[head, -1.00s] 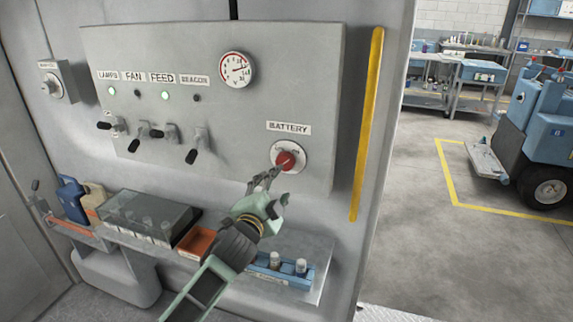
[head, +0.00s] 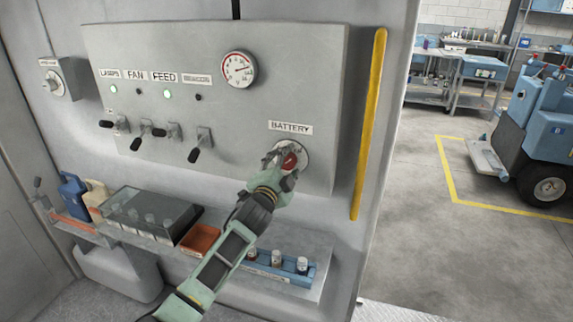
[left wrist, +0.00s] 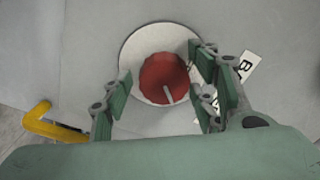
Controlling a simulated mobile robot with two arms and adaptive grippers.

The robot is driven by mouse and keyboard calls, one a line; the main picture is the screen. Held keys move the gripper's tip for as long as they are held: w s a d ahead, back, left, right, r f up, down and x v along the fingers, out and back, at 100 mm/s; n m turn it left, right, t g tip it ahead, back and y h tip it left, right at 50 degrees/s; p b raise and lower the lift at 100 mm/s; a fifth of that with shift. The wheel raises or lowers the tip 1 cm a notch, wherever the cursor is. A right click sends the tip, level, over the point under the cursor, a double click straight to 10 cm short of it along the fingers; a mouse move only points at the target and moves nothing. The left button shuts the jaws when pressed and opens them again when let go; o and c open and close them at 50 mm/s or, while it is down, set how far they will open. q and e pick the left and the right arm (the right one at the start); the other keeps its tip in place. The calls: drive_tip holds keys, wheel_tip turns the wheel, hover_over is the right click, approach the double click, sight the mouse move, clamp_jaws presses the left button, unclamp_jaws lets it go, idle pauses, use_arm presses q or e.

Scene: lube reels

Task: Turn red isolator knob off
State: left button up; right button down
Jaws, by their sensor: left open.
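The red isolator knob (head: 289,161) sits on a round pale plate below the BATTERY label (head: 290,128) on the grey panel. My left gripper (head: 283,158) is at the knob in the head view, its fingers in front of the plate. In the left wrist view the red knob (left wrist: 165,79) with a pale mark on it lies between the open fingers of my left gripper (left wrist: 165,97). A gap shows between the knob and the fingers on both sides. My right gripper is not in view.
The panel (head: 235,110) also carries several black-handled levers (head: 195,153) and a round gauge (head: 238,70). A yellow bar (head: 368,125) runs down the right edge. Below is a shelf with an orange tray (head: 201,240) and a blue bottle rack (head: 285,269).

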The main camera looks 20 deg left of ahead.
use_arm(q)
drive_tip(key=c, duration=0.5)
drive_tip(key=shift+f, duration=0.1)
drive_tip(key=c, duration=0.6)
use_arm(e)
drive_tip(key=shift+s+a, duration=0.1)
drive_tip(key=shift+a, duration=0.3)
use_arm(q)
drive_tip(key=shift+n, duration=0.3)
drive_tip(key=n, duration=0.4)
drive_tip(key=shift+d+f+n, duration=0.1)
drive_tip(key=shift+d+n, duration=0.05)
drive_tip(key=shift+n, duration=0.15)
drive_tip(key=n, duration=0.3)
drive_tip(key=shift+n, duration=0.3)
drive_tip(key=n, duration=0.5)
drive_tip(key=shift+p, duration=0.4)
drive_tip(key=shift+r+n, duration=0.15)
drive_tip(key=shift+n, duration=0.85)
drive_tip(key=shift+r+n, duration=0.1)
drive_tip(key=shift+n, duration=0.9)
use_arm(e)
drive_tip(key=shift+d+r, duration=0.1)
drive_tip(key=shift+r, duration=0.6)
